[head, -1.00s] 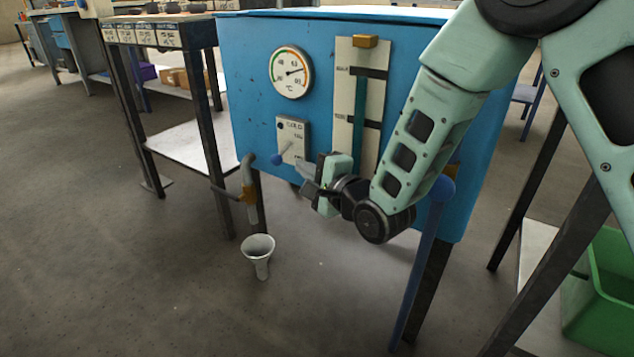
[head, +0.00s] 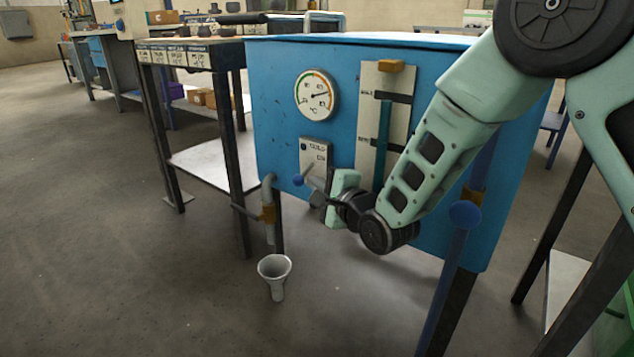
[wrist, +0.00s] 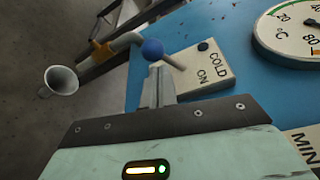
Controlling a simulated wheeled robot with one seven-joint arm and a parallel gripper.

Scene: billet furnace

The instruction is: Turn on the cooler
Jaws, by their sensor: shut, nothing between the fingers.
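The cooler switch is a pale panel (head: 314,158) marked COLD and ON on the front of a blue tank (head: 275,120). A lever with a blue ball knob (head: 298,181) sticks out from it, angled down-left in the head view. A dark round spot, unlit, sits at the panel's corner. My gripper (head: 310,183) is shut and empty beside the knob, to its right. In the wrist view, the closed fingertips (wrist: 160,76) are close to the ball knob (wrist: 152,49) and lever; I cannot tell whether they touch.
A round temperature dial (head: 316,95) and a level gauge (head: 384,105) are on the tank front. A bent pipe (head: 268,205) comes down at its left, above a grey funnel (head: 275,278).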

